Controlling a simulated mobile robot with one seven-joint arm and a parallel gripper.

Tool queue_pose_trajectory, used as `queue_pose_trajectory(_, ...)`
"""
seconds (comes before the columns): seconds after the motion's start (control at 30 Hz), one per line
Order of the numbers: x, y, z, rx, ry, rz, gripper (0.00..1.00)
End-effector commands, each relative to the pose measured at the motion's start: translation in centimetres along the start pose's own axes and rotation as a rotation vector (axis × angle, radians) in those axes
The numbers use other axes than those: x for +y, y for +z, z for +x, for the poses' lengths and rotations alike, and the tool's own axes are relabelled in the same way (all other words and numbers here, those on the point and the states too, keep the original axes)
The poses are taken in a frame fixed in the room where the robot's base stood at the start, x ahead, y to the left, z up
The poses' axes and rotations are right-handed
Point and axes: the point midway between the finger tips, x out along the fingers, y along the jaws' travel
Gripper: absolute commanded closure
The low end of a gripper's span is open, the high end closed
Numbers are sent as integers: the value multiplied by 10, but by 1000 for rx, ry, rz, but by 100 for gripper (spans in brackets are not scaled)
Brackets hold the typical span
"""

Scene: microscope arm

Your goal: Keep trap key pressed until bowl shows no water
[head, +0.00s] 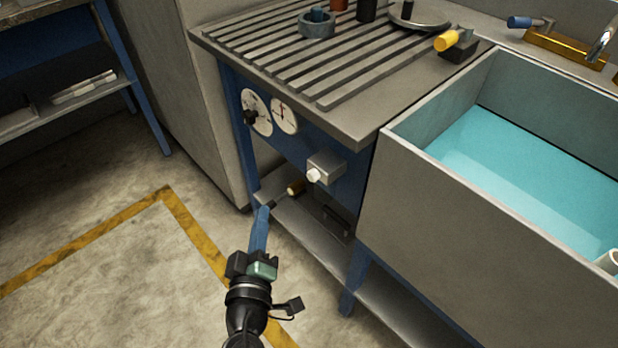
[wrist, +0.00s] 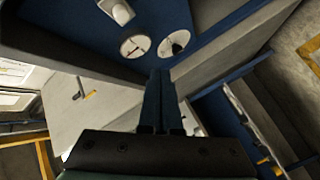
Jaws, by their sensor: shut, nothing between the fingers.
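The bowl (head: 399,137) is a deep grey basin at the right of the head view, with turquoise water (head: 540,160) across its bottom. Below the drainboard, a grey box carries a white knob (head: 314,175); a wooden-tipped handle (head: 296,187) shows lower down. I cannot tell which is the trap key. My gripper (head: 264,210) has long blue fingers, shut and empty, and appears left of and below both. It also shows in the wrist view (wrist: 159,75), where a white knob (wrist: 118,12) lies beyond it at the upper left. I see no clear contact with either.
Two round dials (head: 283,113) sit on the blue front panel, one with a black knob. A ribbed drainboard (head: 300,50) above holds small items and a yellow-handled part (head: 450,40). A lower shelf (head: 315,240) runs under the unit. The concrete floor at left is clear.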

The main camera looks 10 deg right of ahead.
Motion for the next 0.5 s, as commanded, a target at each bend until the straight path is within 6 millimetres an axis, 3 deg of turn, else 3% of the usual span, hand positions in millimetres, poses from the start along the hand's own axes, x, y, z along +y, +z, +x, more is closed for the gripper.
queue_pose_trajectory(0.5, 11, 6, 11, -1, 3, 1, 100)
